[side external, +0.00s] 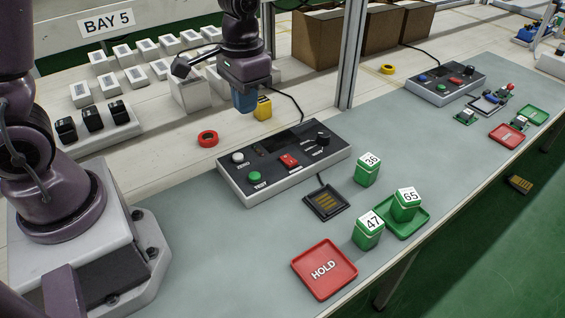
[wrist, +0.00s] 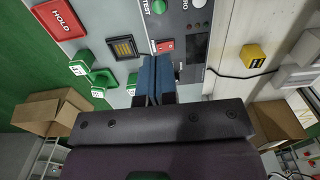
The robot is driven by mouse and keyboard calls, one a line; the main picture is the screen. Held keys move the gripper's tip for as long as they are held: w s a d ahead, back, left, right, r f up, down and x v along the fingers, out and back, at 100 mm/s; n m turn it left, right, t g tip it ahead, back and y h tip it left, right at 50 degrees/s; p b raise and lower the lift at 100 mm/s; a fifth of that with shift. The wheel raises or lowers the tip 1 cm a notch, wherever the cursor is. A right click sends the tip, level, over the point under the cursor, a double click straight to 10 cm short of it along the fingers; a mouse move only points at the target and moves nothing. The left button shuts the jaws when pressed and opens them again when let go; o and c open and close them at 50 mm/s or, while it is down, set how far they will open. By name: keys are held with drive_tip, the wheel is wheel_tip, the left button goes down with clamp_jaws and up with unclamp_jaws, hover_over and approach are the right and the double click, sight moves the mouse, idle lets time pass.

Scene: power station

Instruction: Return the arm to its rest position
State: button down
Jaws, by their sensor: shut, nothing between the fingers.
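My gripper (side external: 245,98) hangs above the back edge of the test box (side external: 285,165), fingers pointing down. Its blue fingers are shut and empty; they also show in the wrist view (wrist: 154,75). The box has a green, a red and a white button and a black knob. Green blocks marked 36 (side external: 367,169) and 47 (side external: 368,230) stand on the grey mat. The block marked 65 (side external: 405,204) stands on a green tray (side external: 403,226). A red HOLD tray (side external: 324,270) lies at the front and looks empty.
A dark contact pad (side external: 326,202) lies before the box. A yellow block (side external: 263,108) stands close behind my gripper, and a red ring (side external: 208,139) lies to its left. A metal post (side external: 350,60) rises to the right. White blocks (side external: 124,56) fill the back left.

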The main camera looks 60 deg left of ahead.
drive_tip(key=s+d+r+t, duration=0.1)
drive_tip(key=s+r+t, duration=0.4)
drive_tip(key=s+r, duration=0.8)
drive_tip(key=shift+s+d+r+t, duration=0.15)
drive_tip(key=shift+s+r+t, duration=0.05)
drive_tip(key=shift+r+t, duration=0.2)
